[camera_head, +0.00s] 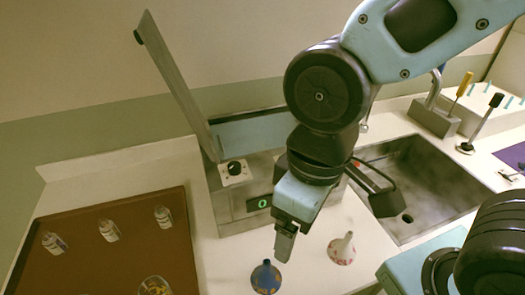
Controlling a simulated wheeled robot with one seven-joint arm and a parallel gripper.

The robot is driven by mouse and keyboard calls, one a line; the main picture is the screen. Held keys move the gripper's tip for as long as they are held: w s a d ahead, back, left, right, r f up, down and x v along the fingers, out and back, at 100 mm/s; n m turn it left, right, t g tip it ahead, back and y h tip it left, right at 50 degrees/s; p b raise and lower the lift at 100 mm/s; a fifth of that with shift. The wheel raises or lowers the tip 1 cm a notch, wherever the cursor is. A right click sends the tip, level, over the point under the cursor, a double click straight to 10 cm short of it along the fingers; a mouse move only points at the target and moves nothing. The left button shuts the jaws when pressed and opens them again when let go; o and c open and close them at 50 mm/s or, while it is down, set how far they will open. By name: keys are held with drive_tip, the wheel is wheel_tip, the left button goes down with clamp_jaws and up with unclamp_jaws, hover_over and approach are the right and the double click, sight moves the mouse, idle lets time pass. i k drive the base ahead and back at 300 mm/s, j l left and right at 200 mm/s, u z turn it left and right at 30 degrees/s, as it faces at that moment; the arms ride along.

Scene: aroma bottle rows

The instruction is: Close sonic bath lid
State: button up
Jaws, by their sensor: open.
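The sonic bath (238,212) is a grey metal box on the counter, with a dark knob on a white plate and a green-lit display on its front. Its lid (177,84) stands open, tilted up and back to the left, with a small dark knob near its top. Part of the bath's light blue inside shows behind my arm. My gripper (284,247) hangs in front of the bath, pointing down, open and empty. It is apart from the lid. My arm hides the right part of the bath.
A blue flask (266,277) and a white flask (341,249) stand on the counter near my gripper. A brown tray (95,245) with several small bottles lies at left. A sink (415,180) with a tap is at right.

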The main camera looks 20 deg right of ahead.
sight(147, 34)
drive_tip(key=k+j, duration=0.1)
drive_tip(key=j, duration=0.9)
drive_tip(key=i+j, duration=0.1)
drive_tip(key=j, duration=0.3)
drive_tip(key=i, duration=0.05)
